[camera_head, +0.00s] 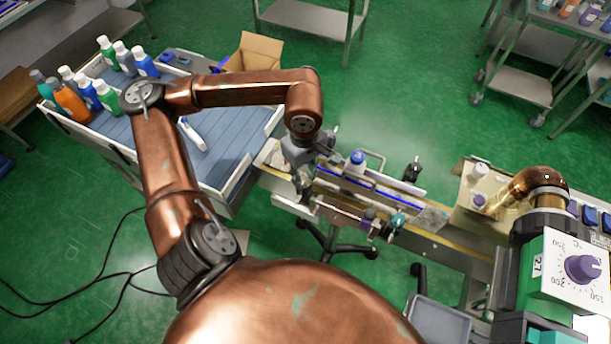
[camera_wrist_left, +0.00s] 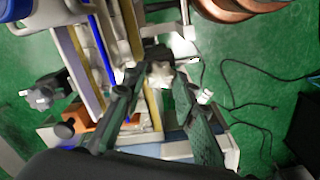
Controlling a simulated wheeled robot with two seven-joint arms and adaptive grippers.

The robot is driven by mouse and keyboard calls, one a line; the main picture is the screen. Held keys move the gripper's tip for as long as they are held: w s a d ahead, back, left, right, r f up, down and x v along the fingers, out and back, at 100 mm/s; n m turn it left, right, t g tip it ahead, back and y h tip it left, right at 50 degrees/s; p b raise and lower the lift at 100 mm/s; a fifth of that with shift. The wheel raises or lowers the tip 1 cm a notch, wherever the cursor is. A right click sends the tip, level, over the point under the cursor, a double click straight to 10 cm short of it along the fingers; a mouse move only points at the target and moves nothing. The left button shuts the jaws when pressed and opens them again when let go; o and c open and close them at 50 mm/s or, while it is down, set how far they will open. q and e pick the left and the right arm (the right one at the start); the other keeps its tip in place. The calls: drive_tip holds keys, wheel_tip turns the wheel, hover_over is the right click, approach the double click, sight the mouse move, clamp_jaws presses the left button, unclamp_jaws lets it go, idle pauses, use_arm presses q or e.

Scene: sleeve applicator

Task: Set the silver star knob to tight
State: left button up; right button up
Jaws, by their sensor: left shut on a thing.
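The silver star knob (camera_wrist_left: 160,73) shows in the left wrist view as a small pale, lobed knob on a dark mount. My left gripper (camera_wrist_left: 157,80) has a finger on each side of it and is shut on it. In the head view my left gripper (camera_head: 300,170) reaches down at the left end of the applicator (camera_head: 375,190). There the knob is hidden behind the gripper and the end of the arm. I cannot read a tight mark or the knob's setting. My right gripper is not in view.
A second grey lobed knob (camera_wrist_left: 42,97) stands apart in the wrist view. A blue-capped bottle (camera_head: 357,162) is on the applicator, with a teal knob (camera_head: 398,220) on its near side. A dial panel (camera_head: 580,268) is at right. A bottle cart (camera_head: 225,150) stands left.

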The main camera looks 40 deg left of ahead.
sight(304, 179)
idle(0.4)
use_arm(q)
drive_tip(key=o, duration=1.2)
drive_tip(key=shift+c, duration=0.2)
drive_tip(key=shift+r, duration=0.1)
wheel_tip(304, 179, up, 12)
